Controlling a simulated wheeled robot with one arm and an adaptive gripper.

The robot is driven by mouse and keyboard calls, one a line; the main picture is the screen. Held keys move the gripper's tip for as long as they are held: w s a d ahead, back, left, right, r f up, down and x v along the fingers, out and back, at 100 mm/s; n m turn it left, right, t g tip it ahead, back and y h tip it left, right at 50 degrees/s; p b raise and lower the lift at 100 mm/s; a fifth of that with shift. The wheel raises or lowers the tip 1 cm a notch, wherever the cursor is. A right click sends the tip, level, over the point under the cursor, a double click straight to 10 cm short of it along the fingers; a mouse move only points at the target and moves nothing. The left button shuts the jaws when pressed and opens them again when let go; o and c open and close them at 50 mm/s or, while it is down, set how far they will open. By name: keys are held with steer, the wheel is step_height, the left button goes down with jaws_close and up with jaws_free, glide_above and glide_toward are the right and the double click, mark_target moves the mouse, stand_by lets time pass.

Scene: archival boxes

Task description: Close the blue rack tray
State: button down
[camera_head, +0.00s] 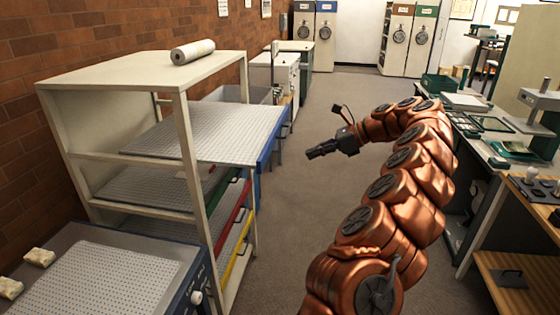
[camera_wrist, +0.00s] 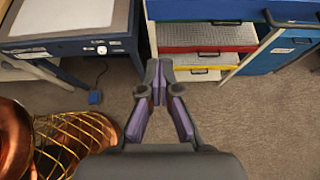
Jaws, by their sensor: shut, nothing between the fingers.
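The blue rack tray (camera_head: 190,128) is pulled far out of the cream rack (camera_head: 110,80). Its perforated bed and blue front (camera_head: 266,158) stick out into the aisle. The blue front also shows at the top of the wrist view (camera_wrist: 205,9), partly cut off by the frame edge. My gripper (camera_head: 309,154) is to the right of the blue front in the head view, apart from it, pointing left towards the rack. In the wrist view the fingertips of my gripper (camera_wrist: 160,63) are together, with nothing held.
Trays with red (camera_head: 233,218) and yellow (camera_head: 237,246) fronts sit lower in the rack. A blue-framed machine (camera_head: 110,275) stands at the near left. A workbench lines the right; the carpeted aisle (camera_head: 300,215) is clear.

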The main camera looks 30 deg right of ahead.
steer(key=p, duration=0.3)
glide_toward(263, 166)
steer(key=f+x, duration=0.1)
steer(key=x, duration=0.4)
steer(key=shift+w+a, duration=0.4)
steer(key=shift+a, duration=0.2)
steer(key=shift+a, duration=0.1)
